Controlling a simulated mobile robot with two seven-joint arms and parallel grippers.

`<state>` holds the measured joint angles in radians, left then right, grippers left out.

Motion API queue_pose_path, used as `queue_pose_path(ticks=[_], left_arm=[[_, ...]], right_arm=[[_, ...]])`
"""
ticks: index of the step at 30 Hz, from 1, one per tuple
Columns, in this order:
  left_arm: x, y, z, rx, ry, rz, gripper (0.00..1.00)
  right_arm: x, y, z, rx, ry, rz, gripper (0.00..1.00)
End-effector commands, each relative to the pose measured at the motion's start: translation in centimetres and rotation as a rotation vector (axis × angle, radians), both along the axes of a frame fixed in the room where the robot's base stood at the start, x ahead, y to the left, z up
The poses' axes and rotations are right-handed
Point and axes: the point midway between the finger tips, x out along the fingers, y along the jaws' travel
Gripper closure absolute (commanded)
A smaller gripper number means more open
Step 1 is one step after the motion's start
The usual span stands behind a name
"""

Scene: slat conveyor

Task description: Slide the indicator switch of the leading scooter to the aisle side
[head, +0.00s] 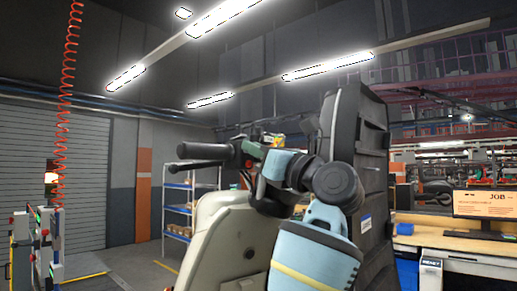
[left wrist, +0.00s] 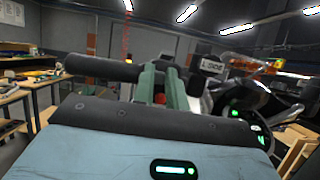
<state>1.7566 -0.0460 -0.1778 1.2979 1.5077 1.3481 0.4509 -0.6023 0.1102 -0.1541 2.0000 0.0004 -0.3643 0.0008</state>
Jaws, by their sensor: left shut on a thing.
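The scooter (head: 222,240) has a cream front body, in the lower middle of the head view. Its black handlebar grip (head: 205,151) points left; it also shows in the left wrist view (left wrist: 100,68). My left gripper (head: 262,155) is at the inner end of this grip. In the left wrist view its two green fingers (left wrist: 160,88) are shut on a small reddish part between them, at the place of the indicator switch (left wrist: 160,98). The fingers hide most of the switch, so which side it is set to cannot be told. My right gripper is not in view.
A tall dark panel (head: 372,170) stands right behind my left arm. A workbench (head: 460,240) with a monitor (head: 486,205) is at the right. A blue shelf rack (head: 190,208) stands behind the scooter. A red coiled hose (head: 66,100) hangs at the left. The floor at left is partly free.

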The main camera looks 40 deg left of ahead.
Motion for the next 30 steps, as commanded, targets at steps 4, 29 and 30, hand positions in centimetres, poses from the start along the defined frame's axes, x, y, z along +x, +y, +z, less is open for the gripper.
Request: queue_pose_path(ticks=[4,29,30], left_arm=[[-0.1,0.0,-0.2,-0.003,0.0,0.005,0.78],[-0.5,-5.3,-2.6,-0.003,0.004,0.001,0.64],[-0.6,-5.8,-2.8,-0.003,0.004,0.002,0.64]], right_arm=[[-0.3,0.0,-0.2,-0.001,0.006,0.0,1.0],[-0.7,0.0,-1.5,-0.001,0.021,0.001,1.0],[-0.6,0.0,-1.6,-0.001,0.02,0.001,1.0]])
